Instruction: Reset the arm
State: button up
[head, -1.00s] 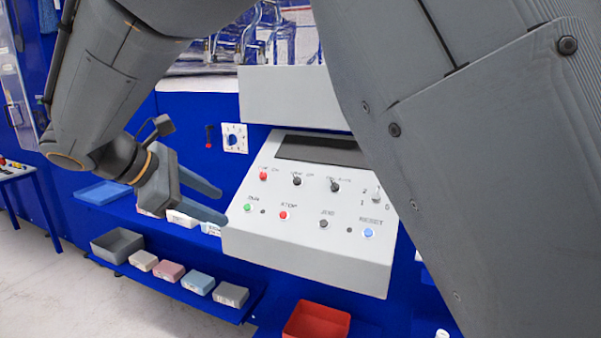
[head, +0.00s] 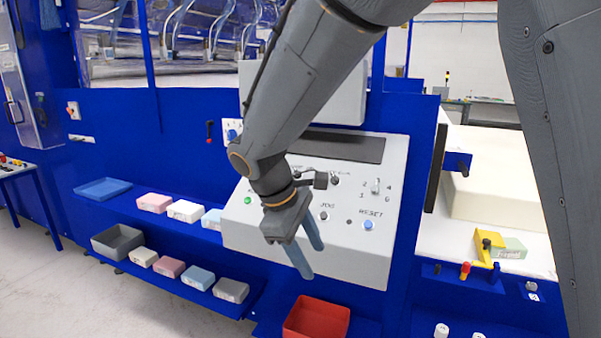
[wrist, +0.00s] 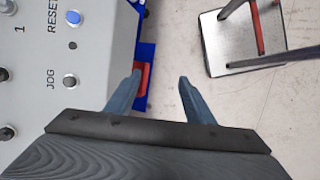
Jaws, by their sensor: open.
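My gripper (head: 313,255) is open and empty, in front of the lower part of the grey control panel (head: 250,225) in the head view. In the wrist view its two fingers (wrist: 158,82) stand apart with nothing between them, and the panel (wrist: 105,45) lies to their left. The blue RESET button (head: 368,225) shows to the right of my gripper; it also shows in the wrist view (wrist: 73,17). My arm runs down from the top and hides the panel's middle, including the STOP button area. A green button (head: 248,200) shows at the panel's left.
A red bin (head: 316,320) sits below the panel. Shelves at left hold a blue tray (head: 103,189), a grey bin (head: 117,242) and several coloured blocks. At right a large cream foam block (head: 500,180) lies on a white surface. Open floor (head: 60,290) shows at lower left.

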jog(key=s+d+f+m+y, duration=0.1)
jog(key=s+d+f+m, duration=0.2)
jog(key=d, duration=0.3)
jog(key=s+d+f+m+y+b, duration=0.1)
jog(key=s+d+f+m, duration=0.3)
jog(key=d+m, duration=0.1)
jog(key=s+d+f+m+y+b, duration=0.1)
jog(key=s+d+f+m+y, duration=0.1)
jog(key=d+m, duration=0.3)
jog(key=shift+s+d+f, duration=0.75)
jog(key=shift+s+d, duration=0.05)
jog(key=shift+s, duration=0.05)
